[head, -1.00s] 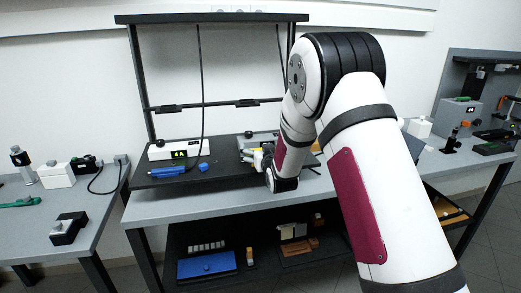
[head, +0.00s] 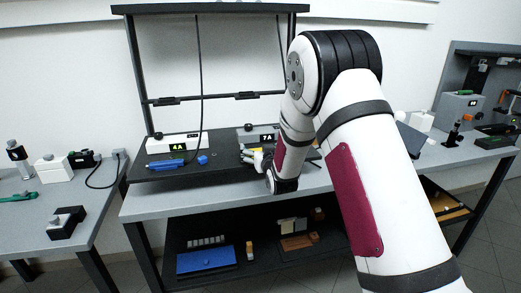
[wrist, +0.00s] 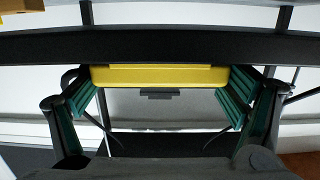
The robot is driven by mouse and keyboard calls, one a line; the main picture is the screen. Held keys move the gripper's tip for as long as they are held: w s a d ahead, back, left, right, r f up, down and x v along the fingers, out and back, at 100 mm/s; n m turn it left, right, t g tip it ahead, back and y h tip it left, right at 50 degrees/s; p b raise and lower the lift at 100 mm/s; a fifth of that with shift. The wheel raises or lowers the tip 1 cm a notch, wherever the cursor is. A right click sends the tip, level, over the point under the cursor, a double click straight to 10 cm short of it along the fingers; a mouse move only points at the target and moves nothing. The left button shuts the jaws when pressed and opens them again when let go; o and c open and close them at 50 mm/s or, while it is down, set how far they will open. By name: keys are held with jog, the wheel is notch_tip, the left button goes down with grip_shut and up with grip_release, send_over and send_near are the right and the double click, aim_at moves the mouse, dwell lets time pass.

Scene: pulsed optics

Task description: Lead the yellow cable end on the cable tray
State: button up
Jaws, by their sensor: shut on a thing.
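My gripper (head: 259,159) is above the front right part of the black raised shelf (head: 222,166), partly hidden behind my own arm in the head view. In the wrist view its two green-padded fingers (wrist: 159,92) close on the left and right ends of a yellow block, the yellow cable end (wrist: 158,76). A little yellow also shows at the fingers in the head view. I cannot make out this cable's run. I cannot tell for sure which part is the cable tray; a black rail (head: 215,99) with two small black blocks crosses the rack behind the shelf.
A white box reading 4A (head: 160,143) and a grey box reading 7A (head: 246,134) stand on the shelf. A blue cylinder (head: 166,164) and a small blue piece (head: 203,160) lie at its left. A black cable (head: 200,75) hangs down to the shelf.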

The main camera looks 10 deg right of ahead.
jog(key=shift+f, duration=0.3)
jog(key=o, duration=1.6)
jog(key=shift+c, duration=0.2)
jog(key=shift+s, duration=0.15)
jog(key=s+r, duration=0.1)
jog(key=s, duration=1)
jog(key=shift+s+r, duration=0.35)
jog(key=shift+r, duration=0.05)
